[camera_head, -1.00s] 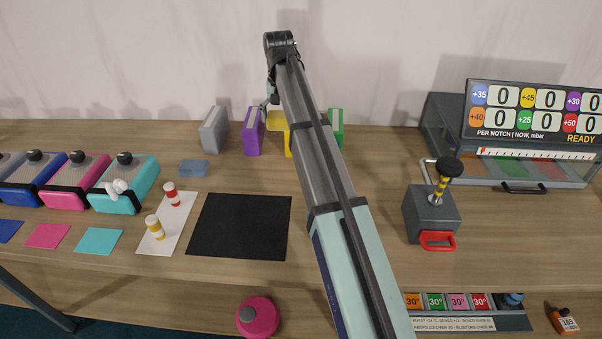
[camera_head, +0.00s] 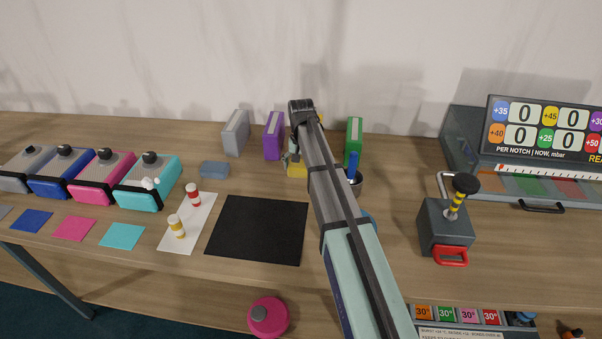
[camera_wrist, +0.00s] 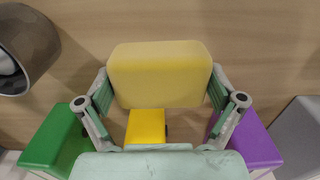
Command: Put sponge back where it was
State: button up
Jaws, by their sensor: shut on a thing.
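My gripper (camera_wrist: 160,88) is shut on a pale yellow block, which I take to be the sponge (camera_wrist: 160,72), with a finger at each side. In the head view my gripper (camera_head: 293,156) is at the back of the table, largely hidden by my arm. A patch of yellow (camera_head: 297,170) shows below it, probably the sponge. A brighter yellow box (camera_wrist: 146,127) stands in the wrist view between a green box (camera_wrist: 55,138) and a purple box (camera_wrist: 245,138). I cannot tell whether the sponge touches the table.
A dark cup (camera_wrist: 28,48) is close to the sponge; in the head view the cup (camera_head: 354,181) holds something blue. A grey box (camera_head: 235,133) and a blue-grey block (camera_head: 214,170) are to the left. A black mat (camera_head: 257,230) lies in front. A lever box (camera_head: 445,227) stands right.

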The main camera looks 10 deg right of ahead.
aim_at(301, 174)
jog(key=shift+f+p, duration=0.35)
jog(key=shift+f, duration=1.35)
jog(key=shift+f, duration=0.15)
jog(key=o, duration=0.7)
notch_tip(301, 174, up, 12)
jog(key=shift+r+b, duration=0.2)
jog(key=shift+b, duration=1.05)
